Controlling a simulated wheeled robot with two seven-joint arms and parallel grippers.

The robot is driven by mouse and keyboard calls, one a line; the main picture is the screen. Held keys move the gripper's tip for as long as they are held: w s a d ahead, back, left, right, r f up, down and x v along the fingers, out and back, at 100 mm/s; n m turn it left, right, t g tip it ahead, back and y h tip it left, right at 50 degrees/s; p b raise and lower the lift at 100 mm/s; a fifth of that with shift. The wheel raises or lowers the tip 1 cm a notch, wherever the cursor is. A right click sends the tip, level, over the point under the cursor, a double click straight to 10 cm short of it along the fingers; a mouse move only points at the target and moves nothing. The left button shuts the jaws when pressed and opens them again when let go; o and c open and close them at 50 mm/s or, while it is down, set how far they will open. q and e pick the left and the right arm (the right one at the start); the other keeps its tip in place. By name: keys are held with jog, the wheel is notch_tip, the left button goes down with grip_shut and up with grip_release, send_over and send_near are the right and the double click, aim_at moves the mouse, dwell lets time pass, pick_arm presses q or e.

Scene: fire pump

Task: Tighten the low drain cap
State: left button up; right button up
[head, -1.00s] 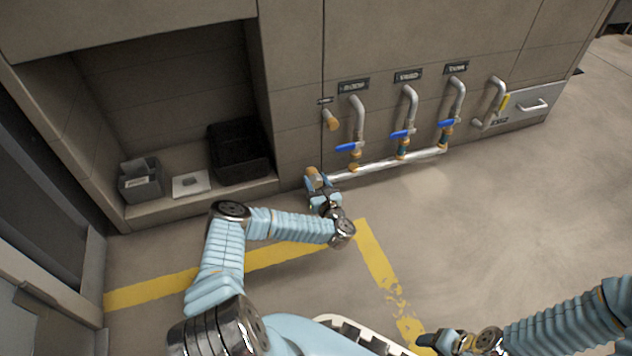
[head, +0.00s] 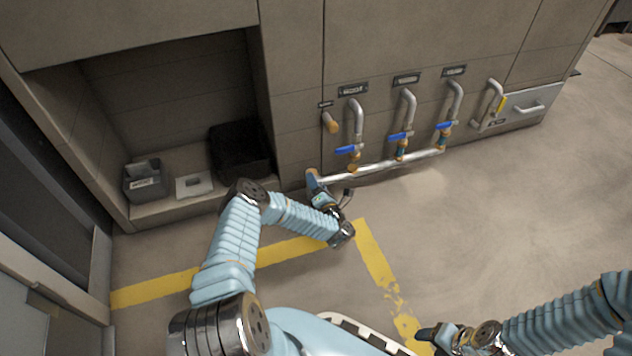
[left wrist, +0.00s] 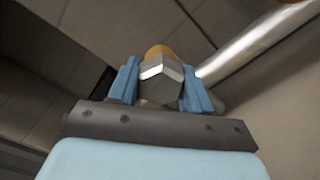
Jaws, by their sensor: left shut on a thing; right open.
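The low drain cap (left wrist: 161,78) is a grey faceted cap with a brass-coloured part behind it, at the left end of the low silver pipe. In the left wrist view it sits between the two blue fingers. My left gripper (left wrist: 158,85) is shut on it, one finger on each side. In the head view my left gripper (head: 315,184) is at the pipe's left end, low by the wall, and mostly hides the cap. My right gripper (head: 425,338) is open and empty above the floor at the bottom, away from the wall.
The silver pipe (head: 385,164) runs along the wall base, with several blue-handled valves (head: 399,136) above it. A brass-coloured fitting (head: 330,123) sticks out above the cap. A black bin (head: 240,150) and grey box (head: 146,181) stand in the left recess. The floor at right is clear.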

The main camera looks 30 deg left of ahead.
pick_arm(q)
jog(key=m, duration=0.2)
jog(key=m+p, duration=0.1)
jog(key=shift+w+d+r+m, duration=0.2)
jog(key=shift+w+r+m, duration=0.1)
jog(key=shift+m, duration=0.1)
jog(key=m, duration=0.3)
jog(key=shift+f+m, duration=0.1)
jog(key=shift+m, duration=0.2)
jog(key=m, duration=0.3)
jog(key=shift+p, duration=0.35)
jog(key=shift+f+m, duration=0.1)
jog(key=shift+m, duration=1.4)
jog(key=shift+d+m, duration=0.1)
jog(key=shift+m, duration=0.2)
jog(key=shift+f, duration=0.1)
jog(key=o, duration=0.9)
jog(key=shift+o, duration=0.7)
jog(key=shift+s, duration=0.1)
jog(key=shift+s, duration=0.1)
